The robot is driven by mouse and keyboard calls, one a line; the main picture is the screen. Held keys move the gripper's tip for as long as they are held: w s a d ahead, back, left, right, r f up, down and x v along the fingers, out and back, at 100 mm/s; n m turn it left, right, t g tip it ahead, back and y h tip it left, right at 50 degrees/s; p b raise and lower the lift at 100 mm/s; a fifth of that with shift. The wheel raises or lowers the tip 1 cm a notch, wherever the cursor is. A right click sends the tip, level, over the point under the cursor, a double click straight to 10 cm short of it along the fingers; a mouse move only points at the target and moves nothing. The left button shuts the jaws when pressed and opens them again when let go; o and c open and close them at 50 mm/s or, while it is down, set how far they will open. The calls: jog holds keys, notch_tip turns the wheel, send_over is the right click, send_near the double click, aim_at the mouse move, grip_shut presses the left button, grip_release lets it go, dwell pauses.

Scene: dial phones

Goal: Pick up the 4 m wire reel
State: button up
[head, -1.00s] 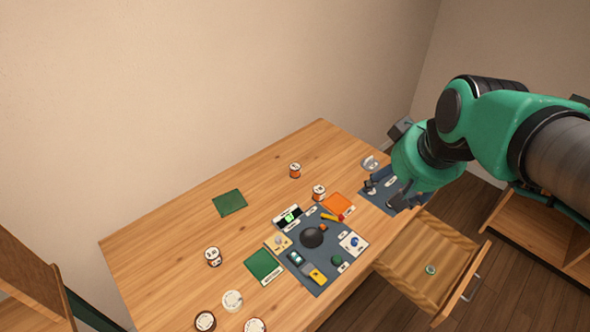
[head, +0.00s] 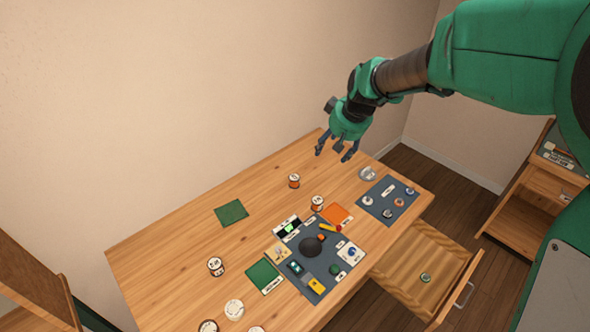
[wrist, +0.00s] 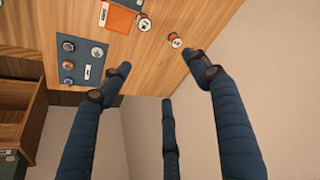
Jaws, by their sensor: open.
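Several wire reels stand on the table, their labels too small to read, so I cannot tell which is the 4 m one. One orange-banded reel (head: 294,181) stands alone near the back; it also shows in the wrist view (wrist: 175,41). A second orange-banded reel (head: 317,203) stands beside the orange square; the wrist view shows it too (wrist: 144,22). A white-topped reel with a dark band (head: 215,267) stands at the left, and a pale reel (head: 233,309) near the front. My gripper (head: 335,152) is open and empty, above the far end of the table, apart from the reels.
A cluttered blue-grey board (head: 318,262) lies mid-table. A drawer (head: 410,268) stands open. Table around the green square (head: 231,213) is clear.

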jog(key=w+a+f+n+p, duration=0.1)
jog(key=w+a+f, duration=0.2)
jog(key=w+f, duration=0.2)
jog(key=w+a+f+p, duration=0.2)
jog(key=w+a+f, duration=0.1)
jog(key=w+f, duration=0.3)
jog(key=n+p, duration=0.1)
jog(key=p, duration=0.1)
send_near(295, 178)
jog(key=shift+s+d+r+g, duration=0.15)
jog(key=shift+r+g, duration=0.05)
jog(key=shift+r, duration=0.6)
jog(key=shift+s+d+r+g, duration=0.1)
jog(key=shift+r+g, duration=0.1)
jog(key=shift+r, duration=0.6)
jog(key=shift+f, duration=0.1)
jog(key=shift+x, duration=4.2)
jog(key=shift+a, duration=0.1)
jog(key=shift+b+x, duration=0.3)
jog(key=shift+x, duration=2.3)
